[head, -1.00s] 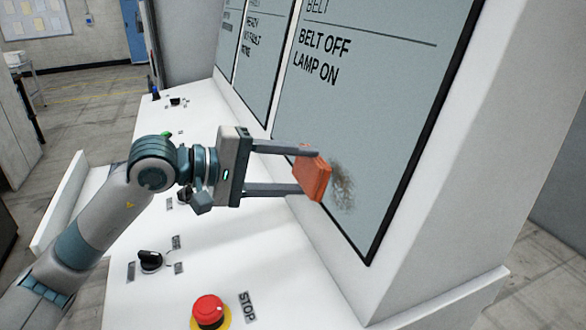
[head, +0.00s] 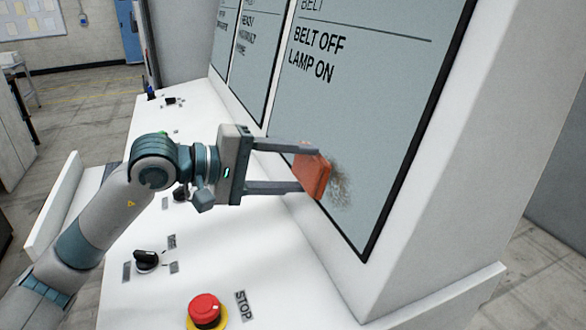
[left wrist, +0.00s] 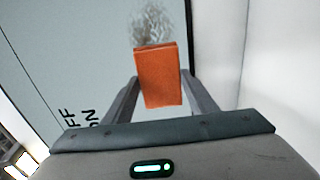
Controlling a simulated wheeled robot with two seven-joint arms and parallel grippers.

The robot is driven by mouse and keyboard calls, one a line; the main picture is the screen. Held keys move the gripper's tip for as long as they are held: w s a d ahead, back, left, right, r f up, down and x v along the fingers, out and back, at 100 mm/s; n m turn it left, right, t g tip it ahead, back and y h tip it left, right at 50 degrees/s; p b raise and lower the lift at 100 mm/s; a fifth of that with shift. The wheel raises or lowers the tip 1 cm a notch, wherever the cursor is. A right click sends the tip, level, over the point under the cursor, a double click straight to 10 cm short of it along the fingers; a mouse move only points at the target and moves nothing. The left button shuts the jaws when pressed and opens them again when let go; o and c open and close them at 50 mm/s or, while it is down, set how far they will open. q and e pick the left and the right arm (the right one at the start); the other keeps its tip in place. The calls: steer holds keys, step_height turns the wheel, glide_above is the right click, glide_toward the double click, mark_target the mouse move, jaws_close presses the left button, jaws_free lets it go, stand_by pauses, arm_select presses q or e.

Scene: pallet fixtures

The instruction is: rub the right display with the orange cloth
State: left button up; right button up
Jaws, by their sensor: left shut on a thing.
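The orange cloth (head: 312,177) is a folded block held between the fingers of my left gripper (head: 310,170). The gripper is shut on it. The cloth is at the right display (head: 365,95), which reads "BELT OFF" and "LAMP ON". A dark speckled smudge (head: 341,188) shows on that display, just right of the cloth. In the left wrist view the cloth (left wrist: 158,78) is between the fingers, with the smudge (left wrist: 152,22) just beyond its far edge. I cannot tell whether the cloth touches the glass. My right gripper is not in view.
A white console (head: 270,265) lies below the displays. It carries a red stop button (head: 204,308) and a black knob (head: 146,259) near the front. Two more displays (head: 253,62) stand to the left. A white side wall (head: 460,170) borders the right display.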

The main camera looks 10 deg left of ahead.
mark_target(314, 180)
arm_select(q)
steer(key=shift+w+d+f, duration=0.15)
steer(key=shift+w+d, duration=0.15)
steer(key=shift+d, duration=0.2)
steer(key=shift+s+b, duration=0.1)
steer(key=shift+b, duration=0.2)
steer(key=shift+s+d+b, duration=0.35)
steer(key=shift+s+d, duration=0.15)
steer(key=shift+s, duration=0.3)
steer(key=shift+s+d+b, duration=0.35)
steer(key=shift+s+d, duration=0.1)
steer(key=shift+s, duration=0.3)
steer(key=shift+s+d, duration=0.1)
steer(key=shift+s+d+b, duration=0.45)
steer(key=shift+s+d, duration=0.05)
steer(key=shift+s, duration=0.15)
steer(key=shift+s+d, duration=0.1)
steer(key=shift+s, duration=0.3)
steer(key=shift+s+r+b, duration=0.2)
steer(key=shift+s+b, duration=0.1)
steer(key=shift+s, duration=0.65)
